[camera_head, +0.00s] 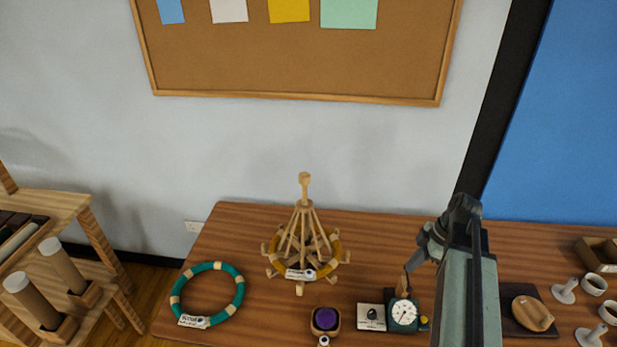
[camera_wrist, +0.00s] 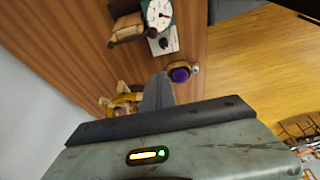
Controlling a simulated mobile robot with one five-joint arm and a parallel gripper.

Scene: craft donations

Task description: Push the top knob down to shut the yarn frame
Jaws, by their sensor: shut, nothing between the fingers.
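The yarn frame (camera_head: 304,240) is a wooden stand of slanting sticks on the table, with a gold-yellow band around its lower part. Its top knob (camera_head: 304,178) is a pale wooden block on a post, standing well above the sticks. My gripper (camera_head: 412,266) is to the right of the frame and lower than the knob, apart from it. In the wrist view my gripper (camera_wrist: 158,88) looks shut and empty. Part of the yarn frame (camera_wrist: 122,103) shows left of the fingers there, and the knob cannot be made out.
A white-faced dial (camera_head: 404,313) stands below my gripper. A purple-topped item (camera_head: 325,319) and a small card (camera_head: 371,316) are in front of the frame. A green ring (camera_head: 207,294) lies left. A wooden shelf (camera_head: 45,205) stands far left. The wall is behind the table (camera_head: 250,225).

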